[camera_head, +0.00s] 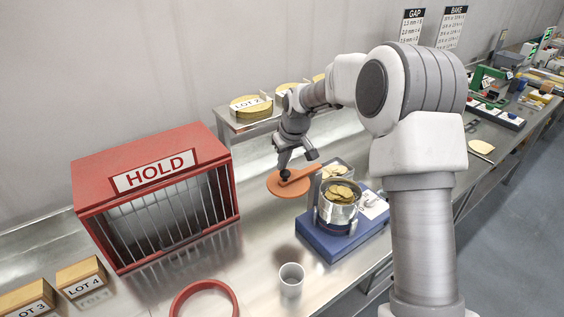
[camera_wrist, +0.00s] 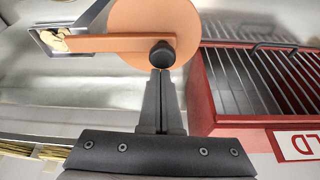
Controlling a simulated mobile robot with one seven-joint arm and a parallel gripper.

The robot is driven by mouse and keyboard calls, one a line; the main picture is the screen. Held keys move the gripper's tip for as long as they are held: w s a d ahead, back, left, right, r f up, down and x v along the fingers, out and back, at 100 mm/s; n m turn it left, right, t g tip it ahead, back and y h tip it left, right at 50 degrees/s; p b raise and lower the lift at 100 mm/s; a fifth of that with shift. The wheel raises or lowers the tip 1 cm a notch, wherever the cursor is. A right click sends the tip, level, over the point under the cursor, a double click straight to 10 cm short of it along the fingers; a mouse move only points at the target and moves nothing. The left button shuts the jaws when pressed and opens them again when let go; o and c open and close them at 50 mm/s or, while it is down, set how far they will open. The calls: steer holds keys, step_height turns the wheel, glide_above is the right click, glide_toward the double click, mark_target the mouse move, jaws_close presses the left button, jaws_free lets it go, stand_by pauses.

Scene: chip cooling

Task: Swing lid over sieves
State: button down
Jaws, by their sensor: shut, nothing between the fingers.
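The orange lid (camera_head: 282,184) is a flat disc on a bar, with a black knob. It hangs left of the sieves, and its bar runs right toward a post on the blue base. It also shows in the wrist view (camera_wrist: 180,17). The sieves (camera_head: 336,215) are a round metal stack topped with yellowish chips, uncovered by the disc. My gripper (camera_head: 284,171) is shut and empty at the knob. In the wrist view, my fingertips (camera_wrist: 161,74) are together right by the knob (camera_wrist: 162,55); I cannot tell whether they touch it.
A red HOLD cage (camera_head: 155,205) stands left of the lid. The blue base (camera_head: 322,243) carries the sieves, with a chip-filled tray (camera_head: 336,170) behind them. A white cup (camera_head: 291,279) and red ring (camera_head: 204,286) lie in front. A shelf with LOT 2 (camera_head: 250,106) is behind.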

steer(key=shift+s+d, duration=0.1)
steer(key=shift+s, duration=0.1)
steer(key=shift+s+d+n+b, duration=0.5)
steer(key=shift+s+n, duration=0.2)
steer(key=shift+n, duration=0.2)
steer(key=s+d+n+g+y+p, duration=0.1)
steer(key=d+n+g, duration=0.1)
steer(key=d+n, duration=0.4)
steer(key=s+d+n+g+y+p, duration=0.1)
steer(key=s+d+n+g, duration=0.1)
steer(key=d+n, duration=0.4)
steer(key=shift+s+d+n, duration=0.25)
steer(key=shift+d+n, duration=0.05)
steer(key=shift+d, duration=1)
steer(key=shift+a, duration=0.1)
